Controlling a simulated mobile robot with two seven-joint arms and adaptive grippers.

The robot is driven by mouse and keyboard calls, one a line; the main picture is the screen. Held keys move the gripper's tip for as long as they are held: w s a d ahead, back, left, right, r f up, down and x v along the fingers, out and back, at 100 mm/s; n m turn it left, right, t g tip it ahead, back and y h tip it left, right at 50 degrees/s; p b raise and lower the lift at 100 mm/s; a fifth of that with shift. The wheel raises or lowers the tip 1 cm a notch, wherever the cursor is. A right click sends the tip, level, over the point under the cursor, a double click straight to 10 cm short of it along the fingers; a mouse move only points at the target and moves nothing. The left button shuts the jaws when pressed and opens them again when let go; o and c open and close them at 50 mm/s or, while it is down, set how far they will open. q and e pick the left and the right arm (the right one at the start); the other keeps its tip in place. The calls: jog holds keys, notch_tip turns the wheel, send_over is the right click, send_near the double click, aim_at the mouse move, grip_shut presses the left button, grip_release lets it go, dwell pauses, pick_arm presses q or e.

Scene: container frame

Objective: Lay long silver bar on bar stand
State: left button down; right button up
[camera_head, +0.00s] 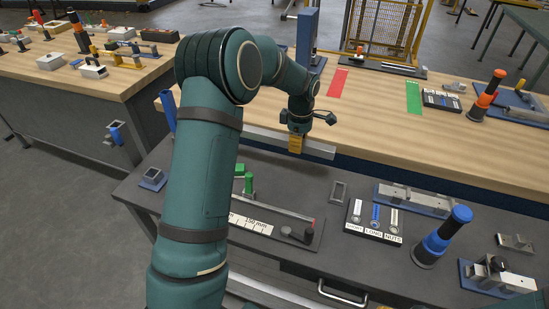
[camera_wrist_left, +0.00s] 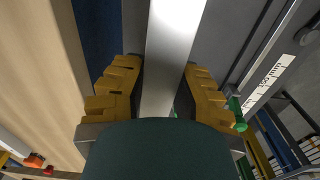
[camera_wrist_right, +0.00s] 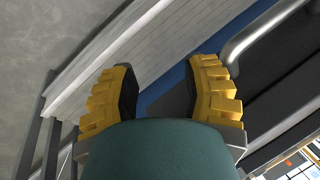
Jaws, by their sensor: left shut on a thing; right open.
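The long silver bar (camera_head: 318,150) is held level in my left gripper (camera_head: 297,143), near the front edge of the wooden bench. My forearm hides its left part. In the left wrist view the bar (camera_wrist_left: 172,45) runs between the yellow fingers of my left gripper (camera_wrist_left: 158,88), which is shut on it. A tall blue post (camera_head: 307,40) and a shorter blue upright (camera_head: 168,108) stand to either side of my arm; they may belong to the bar stand, but I cannot tell. My right gripper (camera_wrist_right: 165,92) is open and empty in the right wrist view.
The dark bench (camera_head: 340,262) holds a long ruler fixture (camera_head: 258,225), a labelled tray (camera_head: 373,218) and a blue-black cylinder (camera_head: 441,238). Red (camera_head: 338,83) and green (camera_head: 413,98) patches mark the wooden bench. A drawer handle (camera_wrist_right: 262,32) is near my right gripper.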

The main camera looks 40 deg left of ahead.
aim_at(294, 169)
pick_arm(q)
jog(key=shift+w+a+f, duration=0.15)
jog(key=shift+a, duration=0.2)
notch_tip(294, 169, down, 10)
jog(key=shift+w+a+r+b, duration=0.1)
jog(key=shift+b, duration=0.6)
jog(key=c, duration=0.9)
grip_release()
jog(key=shift+o, duration=0.2)
